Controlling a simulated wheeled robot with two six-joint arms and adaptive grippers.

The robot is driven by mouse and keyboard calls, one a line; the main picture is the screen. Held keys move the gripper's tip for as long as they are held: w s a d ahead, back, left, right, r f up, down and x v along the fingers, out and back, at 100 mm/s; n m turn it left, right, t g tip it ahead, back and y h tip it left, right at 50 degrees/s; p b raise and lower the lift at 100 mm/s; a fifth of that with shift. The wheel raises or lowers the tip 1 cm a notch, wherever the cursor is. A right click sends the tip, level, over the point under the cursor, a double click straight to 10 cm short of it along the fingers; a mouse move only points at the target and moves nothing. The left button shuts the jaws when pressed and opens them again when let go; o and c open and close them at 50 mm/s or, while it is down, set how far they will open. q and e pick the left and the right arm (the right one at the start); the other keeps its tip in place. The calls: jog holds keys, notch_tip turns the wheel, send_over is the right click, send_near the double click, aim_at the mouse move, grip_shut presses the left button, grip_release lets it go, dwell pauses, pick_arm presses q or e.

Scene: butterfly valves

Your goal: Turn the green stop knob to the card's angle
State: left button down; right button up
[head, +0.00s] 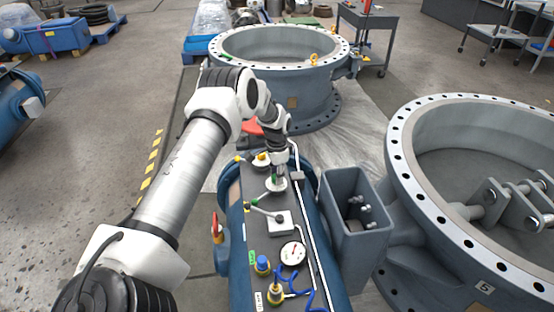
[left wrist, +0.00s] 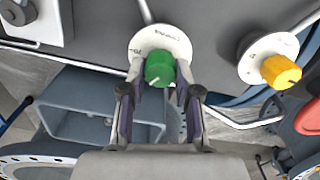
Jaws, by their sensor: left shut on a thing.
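The green stop knob (left wrist: 159,68) sits on a round white dial plate (left wrist: 150,38) with small print and angle marks. A pale pointer line shows on the knob's face. My left gripper (left wrist: 160,76) has one finger on each side of the knob and is shut on it. In the head view my left gripper (head: 278,167) reaches down to the white dial plate (head: 276,185) on the grey panel top, and mostly hides the knob. I cannot make out a card with a readable angle. My right gripper is not in view.
A yellow knob (left wrist: 281,72) on its own white dial stands close beside my gripper. A lever (head: 264,211), a gauge (head: 293,253) and a blue knob (head: 262,264) stand nearer on the panel. An open grey bin (head: 345,235) adjoins its right side. Large flanged valve bodies stand around.

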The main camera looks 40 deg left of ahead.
pick_arm(q)
jog(key=shift+f, duration=0.1)
dwell(0.3)
jog(key=c, duration=0.8)
grip_release()
notch_tip(320, 180, up, 12)
